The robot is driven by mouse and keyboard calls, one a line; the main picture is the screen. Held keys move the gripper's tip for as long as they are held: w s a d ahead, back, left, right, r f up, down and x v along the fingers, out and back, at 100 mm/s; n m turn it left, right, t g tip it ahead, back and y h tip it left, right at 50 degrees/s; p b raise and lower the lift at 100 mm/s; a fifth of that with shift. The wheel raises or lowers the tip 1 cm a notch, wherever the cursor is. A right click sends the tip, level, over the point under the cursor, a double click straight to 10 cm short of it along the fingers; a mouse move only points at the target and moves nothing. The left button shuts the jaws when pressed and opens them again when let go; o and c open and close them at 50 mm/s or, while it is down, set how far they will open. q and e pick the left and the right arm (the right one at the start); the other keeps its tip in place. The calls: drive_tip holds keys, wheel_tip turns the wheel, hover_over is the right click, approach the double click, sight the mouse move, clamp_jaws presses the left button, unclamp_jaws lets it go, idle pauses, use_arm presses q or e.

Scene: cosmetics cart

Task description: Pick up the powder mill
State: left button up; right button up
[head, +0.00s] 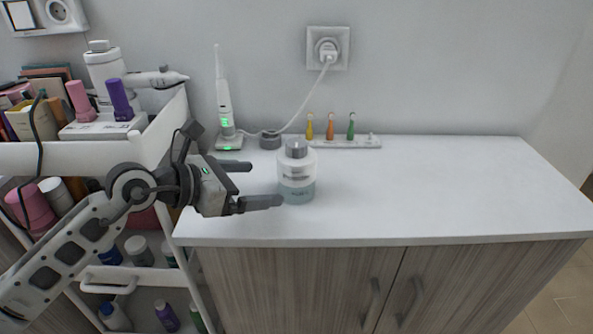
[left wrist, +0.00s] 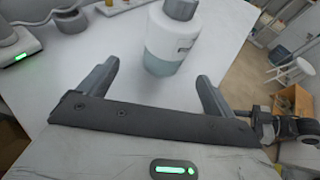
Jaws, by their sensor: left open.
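The powder mill appears to be the squat translucent jar (head: 297,172) with a grey cap and a pale blue-green lower part. It stands upright on the white counter. It also shows in the left wrist view (left wrist: 173,42), its cap cut by the top edge. My left gripper (head: 264,184) is open and empty, just left of the jar, with its fingers pointing toward it. In the left wrist view the jar's base lies just ahead of the gap between the fingertips (left wrist: 158,72). Whether a finger touches it, I cannot tell.
The white counter (head: 430,190) is clear to the right. Behind the jar are an electric toothbrush (head: 223,100) on its charger, a grey round piece (head: 270,140) and a strip with coloured brush heads (head: 345,142). A loaded white cart (head: 150,145) stands at the left.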

sight(296, 182)
use_arm(q)
drive_tip(key=x, duration=0.4)
drive_tip(key=shift+w+d, duration=0.1)
drive_tip(key=shift+d, duration=0.05)
drive_tip(key=x, duration=0.2)
drive_tip(key=p+x, duration=0.1)
drive_tip(key=x, duration=0.1)
drive_tip(key=shift+s+d, duration=0.25)
drive_tip(key=shift+d, duration=0.15)
drive_tip(key=shift+w+d+f, duration=0.25)
drive_tip(key=shift+d, duration=0.05)
drive_tip(key=shift+r, duration=0.1)
drive_tip(key=c, duration=1.3)
